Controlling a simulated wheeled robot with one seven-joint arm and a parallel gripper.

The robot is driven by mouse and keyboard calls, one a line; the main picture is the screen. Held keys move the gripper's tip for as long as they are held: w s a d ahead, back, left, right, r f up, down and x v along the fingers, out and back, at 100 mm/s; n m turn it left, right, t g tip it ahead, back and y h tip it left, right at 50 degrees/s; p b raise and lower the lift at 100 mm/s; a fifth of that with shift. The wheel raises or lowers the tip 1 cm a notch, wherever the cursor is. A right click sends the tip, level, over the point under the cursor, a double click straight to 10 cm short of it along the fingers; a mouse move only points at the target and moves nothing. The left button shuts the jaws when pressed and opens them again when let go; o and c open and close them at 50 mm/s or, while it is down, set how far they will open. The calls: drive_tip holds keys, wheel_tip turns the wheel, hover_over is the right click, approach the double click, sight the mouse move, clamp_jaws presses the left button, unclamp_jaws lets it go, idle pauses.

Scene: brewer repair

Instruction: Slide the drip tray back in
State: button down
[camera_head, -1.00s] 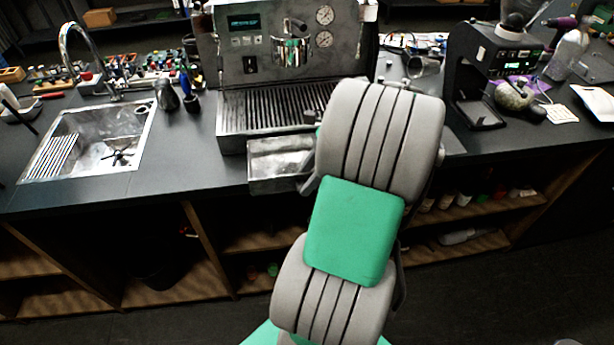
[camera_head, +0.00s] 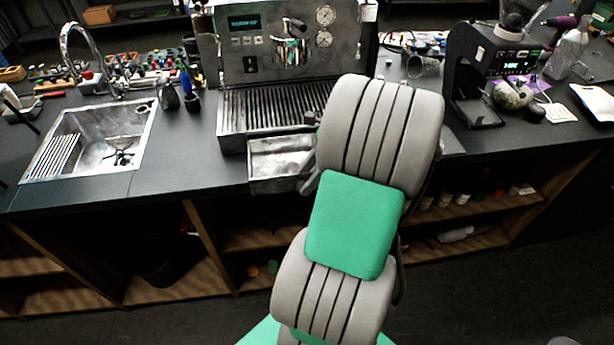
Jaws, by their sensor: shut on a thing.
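The drip tray (camera_head: 275,165) is a shallow grey metal box. It juts out of the front of the espresso machine (camera_head: 240,75), below the slatted grate (camera_head: 262,108), and overhangs the counter's front edge. My gripper (camera_head: 311,178) shows only as a small grey part at the tray's right side; my arm hides the rest. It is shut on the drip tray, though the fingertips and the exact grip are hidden. The right end of the tray is also covered by my arm.
A sink (camera_head: 95,145) is set in the dark counter (camera_head: 195,170) at the left. A black grinder (camera_head: 482,75) stands at the right, with a cloth and bottle beyond it. Open wooden shelves (camera_head: 470,210) lie under the counter.

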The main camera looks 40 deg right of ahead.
drive_tip(key=shift+f, duration=0.55)
idle(0.8)
drive_tip(key=c, duration=0.7)
unclamp_jaws()
drive_tip(key=p+v, duration=0.2)
drive_tip(key=v, duration=0.5)
drive_tip(key=shift+s+d+r, duration=0.1)
drive_tip(key=shift+d+r, duration=0.05)
drive_tip(key=shift+r, duration=0.3)
drive_tip(key=w+a+r+n+h, duration=0.1)
drive_tip(key=w+a+r+n, duration=0.1)
drive_tip(key=w+a+n, duration=0.6)
drive_tip(key=s+a+n+h, duration=0.1)
drive_tip(key=a+n, duration=0.4)
drive_tip(key=a, duration=0.1)
drive_tip(key=s+a+r+n+h, duration=0.1)
drive_tip(key=s+a+n, duration=0.1)
drive_tip(key=a+n, duration=0.4)
drive_tip(key=s+a+n+h, duration=0.2)
drive_tip(key=a+n, duration=0.3)
drive_tip(key=a, duration=0.2)
drive_tip(key=shift+s+r+n+t, duration=0.1)
drive_tip(key=shift+r+n+t, duration=0.15)
drive_tip(key=shift+n+t, duration=0.15)
